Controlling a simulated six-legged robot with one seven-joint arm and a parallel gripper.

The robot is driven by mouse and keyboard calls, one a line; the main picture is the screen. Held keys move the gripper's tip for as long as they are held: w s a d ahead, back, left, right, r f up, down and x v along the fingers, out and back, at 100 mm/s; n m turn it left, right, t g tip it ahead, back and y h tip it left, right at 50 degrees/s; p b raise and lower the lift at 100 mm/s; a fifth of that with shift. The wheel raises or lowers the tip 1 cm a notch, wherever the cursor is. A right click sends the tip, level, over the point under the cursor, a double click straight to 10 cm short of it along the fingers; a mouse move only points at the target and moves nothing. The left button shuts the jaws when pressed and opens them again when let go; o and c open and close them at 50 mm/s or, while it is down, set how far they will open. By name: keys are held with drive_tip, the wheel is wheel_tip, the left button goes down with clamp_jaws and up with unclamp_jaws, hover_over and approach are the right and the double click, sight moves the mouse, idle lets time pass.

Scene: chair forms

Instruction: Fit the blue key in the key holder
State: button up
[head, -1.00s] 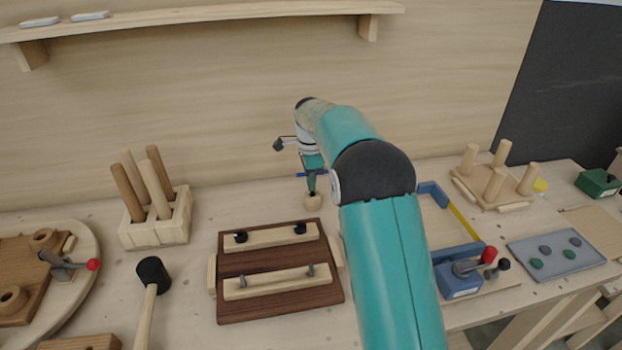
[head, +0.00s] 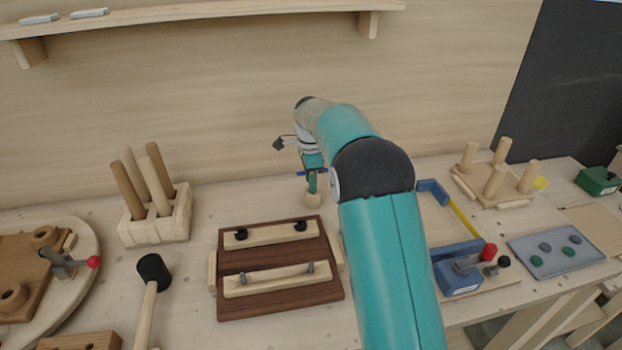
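My gripper (head: 312,184) points down at the back middle of the workbench, small and far off in the head view. Its tips are just above or touching a small round wooden piece (head: 313,198), which may be the key holder. A thin blue bar (head: 303,172) lies crosswise at the gripper; it may be the blue key, but it is too small to be sure. Whether the fingers are closed on it cannot be seen. My arm covers the bench to the right of the gripper.
A dark board with wooden bars (head: 281,290) lies in front of the gripper. A blue-framed board with a clamp (head: 459,270) lies to the right. The wall is close behind.

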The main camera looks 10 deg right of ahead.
wheel_tip(320, 180, up, 14)
drive_tip(key=s+r+n+t, duration=0.1)
drive_tip(key=s+r+n, duration=0.3)
drive_tip(key=s+r, duration=0.3)
drive_tip(key=s+n+t, duration=0.3)
drive_tip(key=s+n, duration=0.6)
drive_tip(key=s, duration=1.4)
drive_tip(key=s+f+n+t, duration=0.1)
drive_tip(key=s+f+n, duration=0.4)
drive_tip(key=s, duration=0.5)
wheel_tip(320, 180, down, 3)
drive_tip(key=shift+r+t, duration=0.2)
drive_tip(key=shift+t, duration=0.1)
drive_tip(key=shift+s, duration=0.15)
